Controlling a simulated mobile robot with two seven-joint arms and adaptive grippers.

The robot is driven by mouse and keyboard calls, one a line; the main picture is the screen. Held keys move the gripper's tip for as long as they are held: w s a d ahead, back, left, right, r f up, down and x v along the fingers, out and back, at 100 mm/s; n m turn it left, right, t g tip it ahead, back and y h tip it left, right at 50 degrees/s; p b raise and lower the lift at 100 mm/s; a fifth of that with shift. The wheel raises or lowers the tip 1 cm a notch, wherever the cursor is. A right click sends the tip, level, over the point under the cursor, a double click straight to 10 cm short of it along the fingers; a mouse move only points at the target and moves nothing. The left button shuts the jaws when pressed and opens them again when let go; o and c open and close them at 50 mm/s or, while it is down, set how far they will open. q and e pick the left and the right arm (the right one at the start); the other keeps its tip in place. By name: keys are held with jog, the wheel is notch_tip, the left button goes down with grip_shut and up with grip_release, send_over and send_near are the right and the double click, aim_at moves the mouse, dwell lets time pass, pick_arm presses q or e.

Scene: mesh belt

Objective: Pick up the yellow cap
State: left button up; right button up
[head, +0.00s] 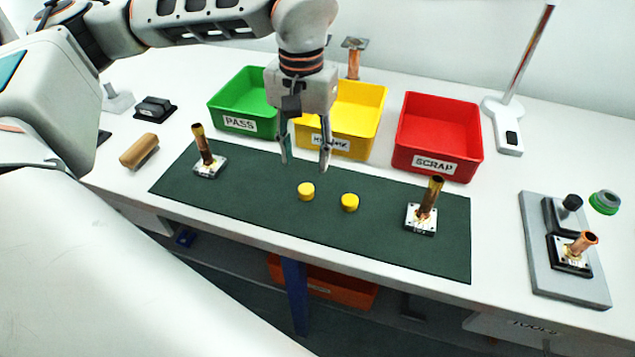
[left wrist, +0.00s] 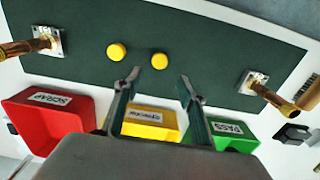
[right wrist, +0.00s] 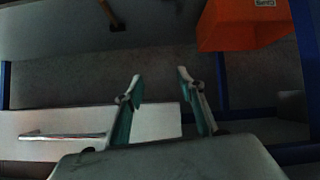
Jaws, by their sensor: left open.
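Two yellow caps lie on the dark green mat (head: 250,195). The left cap (head: 306,191) and the right cap (head: 350,202) are apart from each other near the middle of the mat. In the left wrist view they show as one cap (left wrist: 159,60) and another cap (left wrist: 116,51), beyond the fingertips. My left gripper (head: 306,168) is open and empty, pointing down above the mat, behind the left cap and in front of the yellow bin. My right gripper (right wrist: 157,85) is open and empty below the table level; it is not in the head view.
A green bin (head: 227,108), a yellow bin (head: 368,132) and a red bin (head: 438,144) stand behind the mat. Parts with copper tubes stand at the mat's left (head: 208,163) and right (head: 420,219). A grey fixture (head: 590,288) is at right. An orange bin (right wrist: 245,28) is below.

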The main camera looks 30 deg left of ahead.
aim_at(307, 187)
pick_arm(q)
jog(key=shift+s+d+f, duration=0.1)
jog(key=shift+d+f, duration=0.05)
jog(key=shift+f, duration=3.7)
jog(key=c, duration=0.9)
